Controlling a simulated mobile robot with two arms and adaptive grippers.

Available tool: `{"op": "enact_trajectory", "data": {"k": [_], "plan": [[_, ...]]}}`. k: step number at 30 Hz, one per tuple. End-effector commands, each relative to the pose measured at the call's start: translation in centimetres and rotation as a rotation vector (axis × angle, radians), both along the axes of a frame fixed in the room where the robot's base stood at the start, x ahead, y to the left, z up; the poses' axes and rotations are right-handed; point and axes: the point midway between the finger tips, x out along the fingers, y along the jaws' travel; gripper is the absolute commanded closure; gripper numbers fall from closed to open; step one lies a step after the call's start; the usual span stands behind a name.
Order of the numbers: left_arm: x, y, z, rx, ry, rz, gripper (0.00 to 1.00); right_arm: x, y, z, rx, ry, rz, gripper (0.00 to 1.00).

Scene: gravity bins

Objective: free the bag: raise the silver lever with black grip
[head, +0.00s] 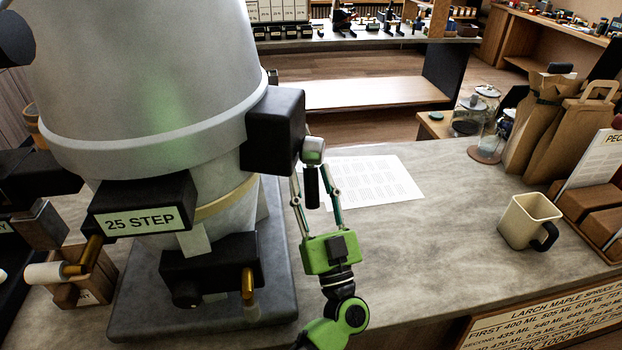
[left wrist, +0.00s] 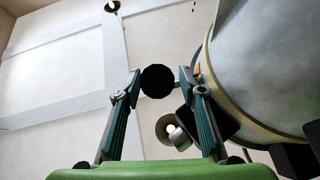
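The silver lever (head: 313,150) sticks out on the right of a black block (head: 274,132) on the big grey bin (head: 160,70). Its black grip (head: 312,187) hangs straight down. My left gripper (head: 313,172), green with teal fingers, reaches up from below with one finger on each side of the grip. Clear gaps show beside the grip in the head view, so the gripper looks open. In the left wrist view, the grip's round black end (left wrist: 158,82) sits between the fingertips; contact is hard to judge. My right gripper is not in view.
A label reading "25 STEP" (head: 140,221) sits on the bin's front. A printed sheet (head: 375,182) lies on the counter (head: 420,240) behind my gripper. A cream mug (head: 525,220), brown paper bags (head: 565,125) and glass jars (head: 490,110) stand right. The counter between is clear.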

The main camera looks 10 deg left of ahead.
Motion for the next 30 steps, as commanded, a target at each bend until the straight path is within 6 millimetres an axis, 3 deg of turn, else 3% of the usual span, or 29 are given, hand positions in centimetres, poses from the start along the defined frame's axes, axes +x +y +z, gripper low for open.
{"op": "enact_trajectory", "data": {"k": [12,23,27,30], "plan": [[-4.6,-2.3,-3.8,0.0,0.006,-0.002,0.63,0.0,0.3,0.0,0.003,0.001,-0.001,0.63],[-5.1,-2.6,-4.2,0.0,0.002,-0.003,0.63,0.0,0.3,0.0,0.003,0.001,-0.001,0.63],[-5.1,-2.6,-4.2,0.0,0.004,-0.007,0.97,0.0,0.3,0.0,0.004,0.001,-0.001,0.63],[-5.2,-2.6,-4.2,0.0,0.009,-0.021,1.0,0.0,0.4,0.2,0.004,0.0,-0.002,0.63]]}}
